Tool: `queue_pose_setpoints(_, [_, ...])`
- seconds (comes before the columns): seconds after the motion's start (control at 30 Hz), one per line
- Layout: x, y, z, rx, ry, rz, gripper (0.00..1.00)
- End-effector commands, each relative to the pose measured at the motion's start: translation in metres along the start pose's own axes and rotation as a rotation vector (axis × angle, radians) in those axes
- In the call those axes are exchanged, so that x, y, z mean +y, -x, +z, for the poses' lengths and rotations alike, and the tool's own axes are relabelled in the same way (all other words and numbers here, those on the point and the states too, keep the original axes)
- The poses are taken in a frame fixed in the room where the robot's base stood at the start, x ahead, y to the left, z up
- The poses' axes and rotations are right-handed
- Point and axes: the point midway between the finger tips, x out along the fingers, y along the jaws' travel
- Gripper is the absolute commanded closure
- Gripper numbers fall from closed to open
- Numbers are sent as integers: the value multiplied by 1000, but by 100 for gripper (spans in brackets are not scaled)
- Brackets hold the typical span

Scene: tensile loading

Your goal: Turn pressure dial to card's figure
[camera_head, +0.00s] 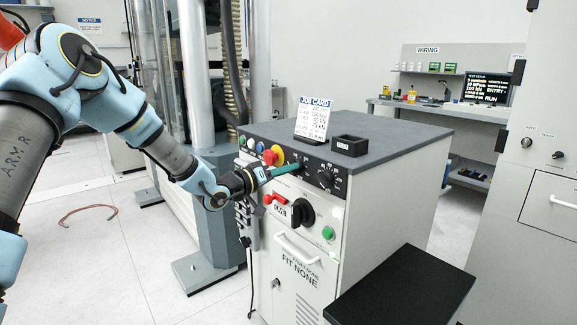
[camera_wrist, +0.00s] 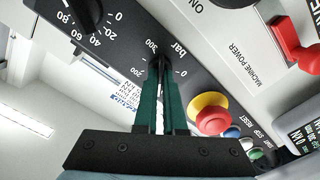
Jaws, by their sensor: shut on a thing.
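The pressure dial (camera_wrist: 160,61) is a dark knob on the console's dark panel, marked "bar" with figures 0, 200 and 300 around it. My gripper (camera_wrist: 159,72) has its green fingers shut on this dial, and they hide most of it, including its pointer. In the head view my gripper (camera_head: 297,166) reaches the panel from the left, and its fingers cover the dial. The job card (camera_head: 312,119) stands upright on the console top. Its title reads "JOB CARD", but its lines are too small to read surely.
Another dial (camera_head: 325,178) sits right of the gripper, a yellow and red emergency button (camera_head: 274,156) left of it. Below are a large black rotary switch (camera_head: 302,212) and a green button (camera_head: 327,232). A small black open box (camera_head: 350,146) stands on the console top (camera_head: 400,136).

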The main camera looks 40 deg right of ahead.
Motion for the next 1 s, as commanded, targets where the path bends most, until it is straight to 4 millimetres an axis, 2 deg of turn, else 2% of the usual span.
queue_pose_setpoints(0.67, [0,0,1,-1,62,-1,100])
queue_pose_setpoints(0.7, [0,0,1,-1,62,-1,90])
queue_pose_setpoints(0.93, [0,0,0,-1,61,-1,64])
queue_pose_setpoints(1.0, [0,0,0,-1,61,0,62])
